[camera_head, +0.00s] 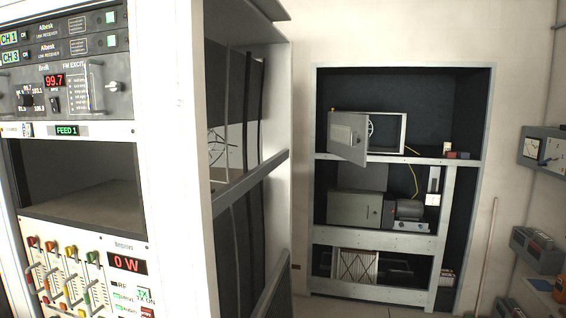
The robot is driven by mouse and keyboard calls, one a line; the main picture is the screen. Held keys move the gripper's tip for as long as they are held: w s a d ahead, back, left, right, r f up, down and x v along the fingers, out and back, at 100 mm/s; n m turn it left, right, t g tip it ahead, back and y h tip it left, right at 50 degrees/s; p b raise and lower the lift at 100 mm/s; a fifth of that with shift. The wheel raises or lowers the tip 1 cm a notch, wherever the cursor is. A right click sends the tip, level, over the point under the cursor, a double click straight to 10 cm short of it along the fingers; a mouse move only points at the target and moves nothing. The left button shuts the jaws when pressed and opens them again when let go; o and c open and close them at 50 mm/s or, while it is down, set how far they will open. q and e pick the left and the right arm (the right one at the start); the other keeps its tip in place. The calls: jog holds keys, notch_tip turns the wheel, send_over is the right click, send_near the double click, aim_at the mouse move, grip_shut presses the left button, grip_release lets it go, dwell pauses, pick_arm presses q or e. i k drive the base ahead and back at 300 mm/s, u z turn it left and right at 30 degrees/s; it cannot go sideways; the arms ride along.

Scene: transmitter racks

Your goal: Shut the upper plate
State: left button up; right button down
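A grey hinged plate (347,137) stands swung open at the left of a box (404,131) on the upper shelf of the far cabinet. A round wire-like part shows inside the box's opening. Below it, a grey-green box (355,209) has a flat front that looks shut. A dark plate (362,178) stands behind that lower box. Which part the task calls the upper plate is not certain; the open hinged plate is the highest one in the far cabinet. Neither of my grippers shows.
A white transmitter rack (165,160) with displays and sliders fills the left side. A tall open frame (248,185) stands beside it. The far cabinet (318,170) stands against the back wall. Meter boxes (541,147) hang at the right. Little floor shows.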

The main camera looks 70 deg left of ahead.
aim_at(344, 130)
jog(key=u, duration=1.25)
jog(key=i, duration=2.7)
jog(key=u, duration=0.9)
jog(key=i, duration=0.95)
jog(key=u, duration=0.85)
